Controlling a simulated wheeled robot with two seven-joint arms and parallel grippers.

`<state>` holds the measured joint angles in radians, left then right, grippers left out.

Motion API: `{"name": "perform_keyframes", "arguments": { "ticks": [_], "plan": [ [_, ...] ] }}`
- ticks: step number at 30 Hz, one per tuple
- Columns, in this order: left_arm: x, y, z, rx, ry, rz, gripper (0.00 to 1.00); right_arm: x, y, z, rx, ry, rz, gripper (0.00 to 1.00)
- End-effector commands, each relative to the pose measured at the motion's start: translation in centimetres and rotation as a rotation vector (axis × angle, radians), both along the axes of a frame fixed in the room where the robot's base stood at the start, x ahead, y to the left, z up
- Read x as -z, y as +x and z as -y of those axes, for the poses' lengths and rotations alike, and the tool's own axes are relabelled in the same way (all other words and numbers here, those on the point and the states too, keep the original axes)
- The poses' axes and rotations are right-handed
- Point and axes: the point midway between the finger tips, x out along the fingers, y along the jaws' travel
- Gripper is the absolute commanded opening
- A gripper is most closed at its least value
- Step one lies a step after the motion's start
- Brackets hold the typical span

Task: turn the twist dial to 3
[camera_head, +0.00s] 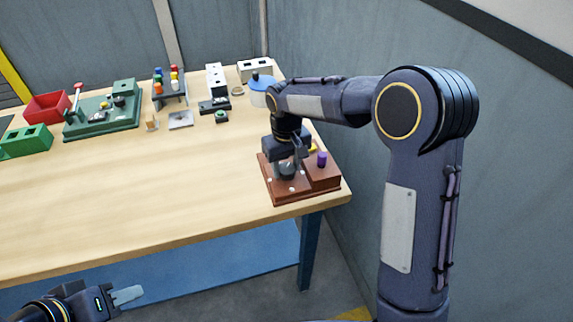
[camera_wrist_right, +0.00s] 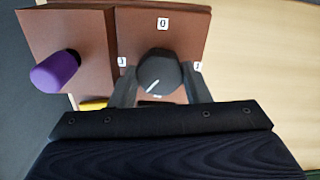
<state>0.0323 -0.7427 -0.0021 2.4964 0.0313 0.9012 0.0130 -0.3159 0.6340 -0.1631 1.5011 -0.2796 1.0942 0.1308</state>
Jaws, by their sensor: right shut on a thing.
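The twist dial (camera_wrist_right: 160,72) is a round dark knob on a brown-red box (camera_head: 283,188) at the table's right end. In the right wrist view, a 0 label is above it, what looks like a 3 to its left and a 1 to its right; a label below is mostly hidden. The dial's white line points to the lower left, between the left and bottom labels. My right gripper (camera_head: 291,165) is shut on the dial, one finger on each side. My left gripper (camera_head: 128,295) is off the table's front edge, away from the box; its finger gap is unclear.
A purple knob (camera_wrist_right: 55,72) stands on the box beside the dial, near a yellow part (camera_wrist_right: 93,104). A red bin (camera_head: 47,106), green board (camera_head: 100,122), rack (camera_head: 170,88) and several small parts line the back. The table's middle (camera_head: 140,185) is clear.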

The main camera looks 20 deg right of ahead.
Motion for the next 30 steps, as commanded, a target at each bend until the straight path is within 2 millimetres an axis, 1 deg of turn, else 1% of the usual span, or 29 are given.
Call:
{"name": "perform_keyframes", "arguments": {
  "ticks": [18, 24, 30],
  "plan": [
    [-0.42, -0.01, 0.0, 0.0, 0.0, 0.0, 0.36, -0.15, 0.05, -0.04, 0.581, 0.0, 0.002, 0.2],
    [-0.62, 0.0, 0.0, 0.0, 0.0, 0.0, 0.36, -0.13, 0.07, -0.03, 0.741, 0.0, 0.003, 0.2],
    [-0.77, 0.0, 0.0, 0.0, 0.0, 0.0, 0.36, -0.12, 0.07, 0.0, 0.858, 0.0, 0.003, 0.2]
  ]
}}
